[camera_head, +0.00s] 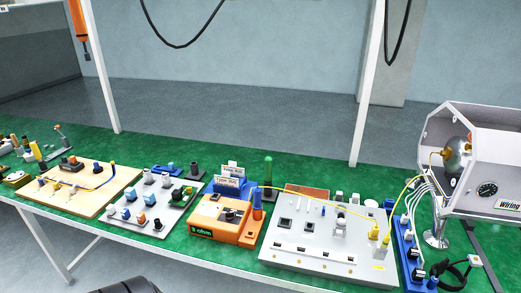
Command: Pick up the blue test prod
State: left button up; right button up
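A blue prod (257,208), which looks like the blue test prod, stands upright at the right end of an orange device (218,222) marked with an ohm label. Its lower part is hidden in the orange housing. A yellow cable runs from near its top to the right, over a grey panel. Neither of my grippers shows in the head view. A dark curved shape at the bottom edge may be part of my own body.
The orange device stands on a green table (185,244). A wooden board (82,192) and a grey block board (130,213) lie left of it. A grey panel (318,258) lies right. A green cylinder (268,169) stands behind the prod. A wiring housing (478,125) stands far right.

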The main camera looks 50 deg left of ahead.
aim_at(256, 205)
jog(key=u, duration=1.7)
jog(key=l, duration=0.05)
